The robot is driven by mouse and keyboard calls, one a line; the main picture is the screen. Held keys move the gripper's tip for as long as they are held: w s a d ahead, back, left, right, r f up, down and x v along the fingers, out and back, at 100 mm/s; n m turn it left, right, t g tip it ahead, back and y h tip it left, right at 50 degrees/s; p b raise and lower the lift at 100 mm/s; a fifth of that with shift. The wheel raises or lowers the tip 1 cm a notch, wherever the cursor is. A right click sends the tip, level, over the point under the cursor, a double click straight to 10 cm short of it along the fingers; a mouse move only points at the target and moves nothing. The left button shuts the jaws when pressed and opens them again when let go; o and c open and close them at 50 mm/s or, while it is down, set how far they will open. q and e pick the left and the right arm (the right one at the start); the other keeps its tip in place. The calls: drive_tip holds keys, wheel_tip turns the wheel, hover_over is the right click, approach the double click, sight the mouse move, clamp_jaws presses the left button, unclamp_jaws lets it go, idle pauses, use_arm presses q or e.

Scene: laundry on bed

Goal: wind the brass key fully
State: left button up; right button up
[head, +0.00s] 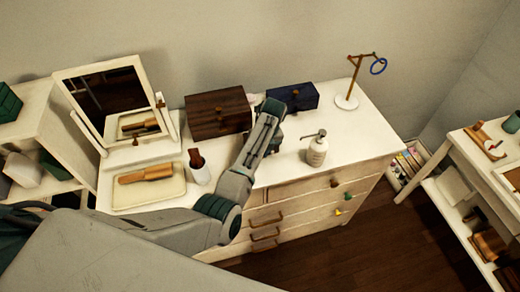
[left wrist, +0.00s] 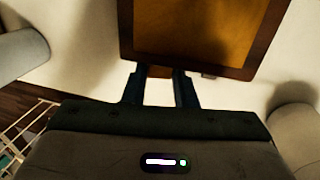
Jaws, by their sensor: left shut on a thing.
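My left gripper (head: 271,106) reaches over the white dresser, between a dark wooden box (head: 215,112) and a navy box (head: 293,95). In the left wrist view, its two dark fingers (left wrist: 160,80) are close together at the edge of a brown-framed box with an amber face (left wrist: 200,28). They are shut on a small brass-brown piece (left wrist: 159,71), which I take to be the brass key. Most of the key is hidden by the fingers, so its turn angle cannot be read. My right gripper is out of view.
The dresser's right end is mostly clear.

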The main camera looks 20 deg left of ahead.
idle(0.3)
use_arm(q)
drive_tip(key=o, duration=1)
drive_tip(key=shift+r, duration=0.1)
drive_tip(key=v, duration=1)
drive_tip(key=shift+r+b, duration=0.35)
drive_tip(key=shift+b, duration=0.05)
drive_tip(key=shift+f, duration=0.1)
